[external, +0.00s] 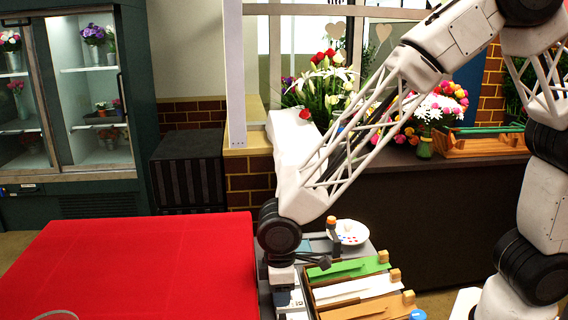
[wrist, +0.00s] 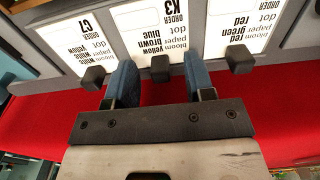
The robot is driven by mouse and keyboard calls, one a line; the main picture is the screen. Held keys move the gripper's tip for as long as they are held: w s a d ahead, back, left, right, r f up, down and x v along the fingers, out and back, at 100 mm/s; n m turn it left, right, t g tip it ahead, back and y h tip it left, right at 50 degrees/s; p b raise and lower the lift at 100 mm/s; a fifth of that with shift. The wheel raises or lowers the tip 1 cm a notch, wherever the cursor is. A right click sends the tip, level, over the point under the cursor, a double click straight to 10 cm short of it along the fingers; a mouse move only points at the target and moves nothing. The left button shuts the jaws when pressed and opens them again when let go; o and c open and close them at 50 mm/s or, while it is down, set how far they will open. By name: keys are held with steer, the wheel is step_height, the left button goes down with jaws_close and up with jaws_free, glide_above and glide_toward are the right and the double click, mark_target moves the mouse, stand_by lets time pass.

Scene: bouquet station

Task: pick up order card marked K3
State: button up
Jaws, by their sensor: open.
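The order card marked K3 (wrist: 150,30) is white with upside-down print reading bloom yellow, paper brown, dot blue. It sits in the middle of a grey rack in the wrist view, with its lower part between and beyond my fingers. My gripper (wrist: 159,62) is open, its two blue fingers on either side of a small black knob (wrist: 160,68) in front of that card. Nothing is between the fingers that I can see gripped. In the external view my wrist hangs over the card rack, and the fingers are hard to make out.
A card marked C7 (wrist: 75,40) is on the left and a red-green card (wrist: 240,25) on the right, each with a black knob nearby. Colored trays (external: 350,285) and a white palette (external: 350,232) lie close to my wrist.

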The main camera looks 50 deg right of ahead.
stand_by(0.3)
jaws_close()
steer(key=shift+r, duration=0.2)
steer(key=shift+r, duration=0.55)
steer(key=shift+s+d+r, duration=0.15)
steer(key=shift+s+r, duration=0.05)
steer(key=shift+r, duration=0.35)
steer(key=shift+s+d+r, duration=0.15)
steer(key=shift+r, duration=0.4)
steer(key=s+d, duration=0.3)
steer(key=s, duration=0.1)
steer(key=s+d+r, duration=0.1)
steer(key=s+d, duration=0.2)
steer(key=s, duration=0.1)
steer(key=s+d, duration=0.3)
steer(key=s, duration=0.1)
steer(key=shift+r, duration=0.15)
